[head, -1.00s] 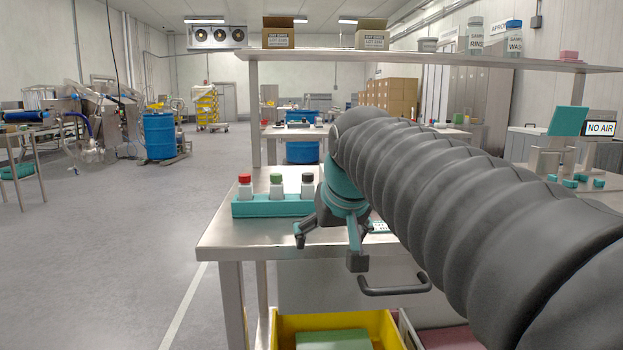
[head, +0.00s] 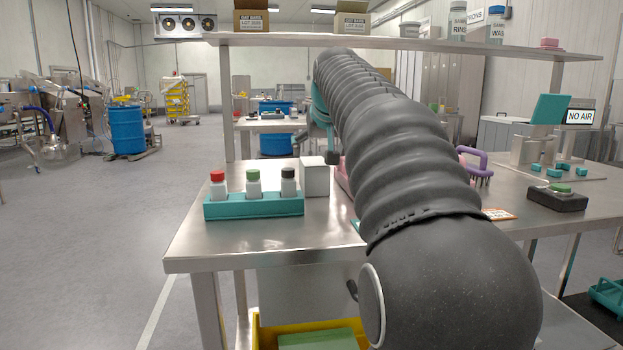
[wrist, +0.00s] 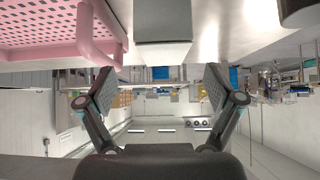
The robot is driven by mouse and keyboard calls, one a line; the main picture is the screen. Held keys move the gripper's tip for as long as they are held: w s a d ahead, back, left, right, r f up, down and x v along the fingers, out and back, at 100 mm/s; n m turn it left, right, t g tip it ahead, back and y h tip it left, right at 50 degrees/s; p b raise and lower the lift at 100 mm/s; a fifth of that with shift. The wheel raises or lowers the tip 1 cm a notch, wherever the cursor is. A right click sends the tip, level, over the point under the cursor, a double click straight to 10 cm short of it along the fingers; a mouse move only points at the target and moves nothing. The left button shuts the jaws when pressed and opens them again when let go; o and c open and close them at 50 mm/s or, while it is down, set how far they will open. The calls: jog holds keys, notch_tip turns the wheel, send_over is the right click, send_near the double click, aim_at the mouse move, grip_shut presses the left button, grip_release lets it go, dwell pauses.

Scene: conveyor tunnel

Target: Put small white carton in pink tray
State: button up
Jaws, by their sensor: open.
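The small white carton (head: 314,178) stands upright on the steel table, just right of the teal bottle rack, in the head view. The pink tray (head: 344,172) is to its right, mostly hidden behind my arm. In the wrist view, which appears upside down, the carton (wrist: 162,22) is at top centre and the perforated pink tray (wrist: 45,32) at top left. My gripper (wrist: 160,86) is open and empty, its two fingers spread apart on either side of the carton's line, not touching it. In the head view it is largely hidden behind my arm.
The teal rack (head: 254,206) holds bottles with red, green and black caps near the table's left end. An overhead shelf (head: 400,42) spans the table. A purple-handled brush (head: 474,163) and a black box with a green button (head: 557,197) are at right. The table's front left is clear.

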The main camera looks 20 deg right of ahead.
aim_at(315, 162)
jog(key=shift+a+x, duration=0.2)
jog(key=shift+x, duration=3.6)
jog(key=shift+c, duration=0.3)
jog(key=c, duration=1.5)
